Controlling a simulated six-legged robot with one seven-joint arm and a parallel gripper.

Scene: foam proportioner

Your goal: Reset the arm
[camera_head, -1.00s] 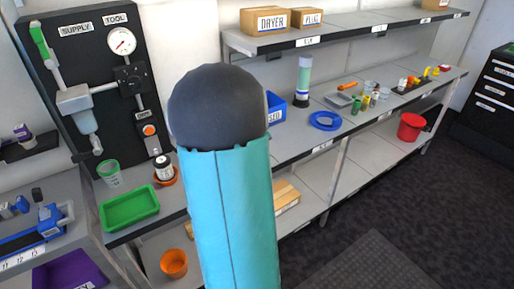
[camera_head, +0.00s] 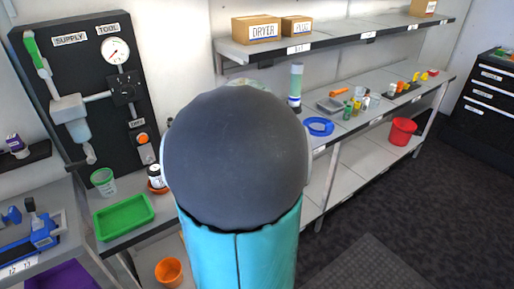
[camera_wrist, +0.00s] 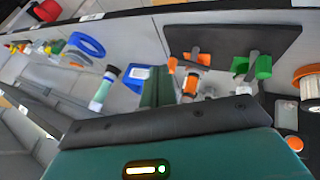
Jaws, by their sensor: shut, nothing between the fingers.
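My arm fills the middle of the head view, a dark rounded joint above a teal link. My gripper is hidden behind it there. In the wrist view the teal housing with a black edge spans the bottom, and the narrow dark green fingers of my gripper (camera_wrist: 158,72) stick out above it, shut and empty. They point toward the workbench, and I see no contact with anything.
A panel with a gauge (camera_head: 115,50) stands at left, with a green tray (camera_head: 124,217) in front. A blue ring (camera_head: 319,127) and small parts lie on the bench. Boxes (camera_head: 256,29) sit on the upper shelf. A red bucket (camera_head: 402,131) stands below. Floor at right is clear.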

